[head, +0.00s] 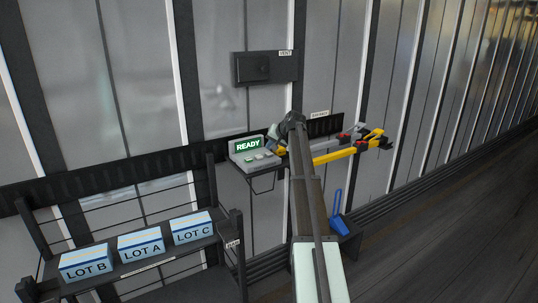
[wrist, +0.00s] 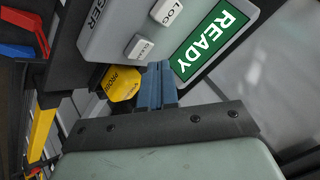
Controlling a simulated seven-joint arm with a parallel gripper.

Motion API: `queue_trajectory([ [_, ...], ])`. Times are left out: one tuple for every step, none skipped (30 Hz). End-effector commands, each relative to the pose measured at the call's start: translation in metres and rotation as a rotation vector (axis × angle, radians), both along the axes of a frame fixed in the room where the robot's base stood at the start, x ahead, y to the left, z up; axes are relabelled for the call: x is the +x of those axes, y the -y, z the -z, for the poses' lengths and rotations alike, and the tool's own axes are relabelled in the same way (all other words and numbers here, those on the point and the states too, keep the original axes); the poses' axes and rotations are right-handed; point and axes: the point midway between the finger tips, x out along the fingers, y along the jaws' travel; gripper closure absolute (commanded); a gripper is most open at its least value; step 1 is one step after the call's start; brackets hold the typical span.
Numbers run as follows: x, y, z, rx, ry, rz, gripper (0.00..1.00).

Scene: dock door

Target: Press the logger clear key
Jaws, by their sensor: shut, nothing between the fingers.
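The logger (head: 236,158) is a light grey box with a lit green READY screen, on a small wall shelf. In the wrist view its grey body (wrist: 105,35) carries a pale key marked LOG (wrist: 167,12) and a pale clear key (wrist: 140,46) with small, blurred lettering. My gripper (wrist: 157,70) shows blue fingers, shut and empty, their tips by the logger's edge, near the clear key but apart from it in the picture. A yellow probe (wrist: 122,84) is beside the fingers.
A rack at left holds boxes LOT B (head: 86,264), LOT A (head: 141,245) and LOT C (head: 191,228). A dark wall box (head: 265,68) is above the logger.

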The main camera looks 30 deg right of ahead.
Motion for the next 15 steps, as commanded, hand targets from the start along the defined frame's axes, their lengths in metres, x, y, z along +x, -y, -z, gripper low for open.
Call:
queue_trajectory([
  [0.000,0.000,-0.003,0.000,0.001,0.001,1.00],
  [0.000,0.000,-0.004,0.000,0.001,0.001,1.00],
  [0.000,0.000,-0.007,0.000,0.001,0.001,1.00],
  [0.001,0.000,-0.009,0.000,0.001,0.001,1.00],
  [0.001,0.000,-0.011,-0.001,0.002,0.001,1.00],
  [0.001,0.000,-0.014,0.000,0.001,0.001,1.00],
  [0.001,0.000,-0.017,0.000,0.001,0.001,1.00],
  [0.001,0.000,-0.019,0.000,0.001,0.001,1.00],
  [0.001,0.000,-0.022,-0.001,0.000,-0.001,1.00],
  [0.000,0.000,-0.024,-0.001,0.000,-0.001,1.00],
  [0.001,0.000,-0.027,-0.001,0.000,-0.001,1.00],
  [0.001,0.000,-0.030,-0.001,0.000,-0.001,1.00],
  [0.001,0.000,-0.033,-0.001,0.001,0.000,1.00],
  [0.001,0.000,-0.035,-0.001,0.001,0.000,1.00],
  [0.001,0.000,-0.039,-0.001,0.001,0.000,1.00],
])
